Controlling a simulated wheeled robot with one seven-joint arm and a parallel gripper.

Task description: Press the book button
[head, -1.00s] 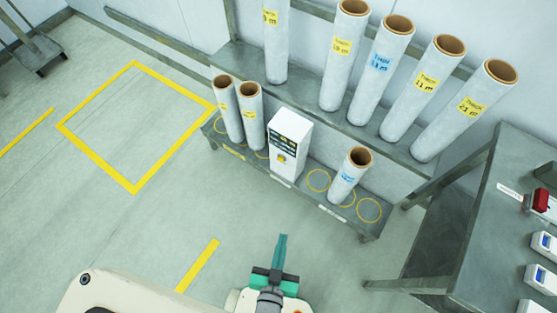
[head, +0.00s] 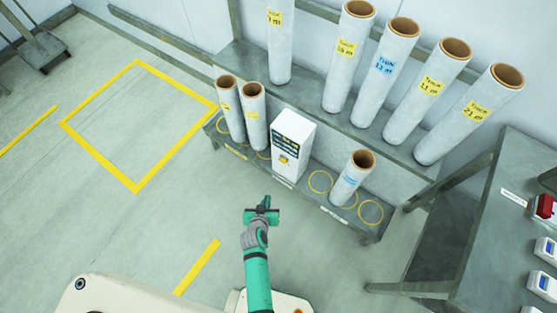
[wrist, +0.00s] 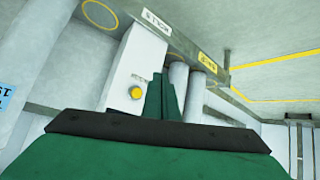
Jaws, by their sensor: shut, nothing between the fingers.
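A white box-shaped device (head: 293,145) stands on the low shelf, with a dark display panel near its top and a round yellow button (head: 284,160) on its front. The yellow button also shows in the wrist view (wrist: 136,92), just left of my fingers. Any word marking the button is too small to read. My gripper (head: 265,203) is shut and empty, in front of the low shelf and apart from the device. In the wrist view, its green fingers (wrist: 162,97) are together and cover part of the device's right side.
Paper-like rolls stand on the low shelf on both sides of the device: two at left (head: 241,115), one at right (head: 352,178). Several taller rolls (head: 399,72) stand on the upper shelf. A grey table (head: 500,230) is at right. Floor at left is open.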

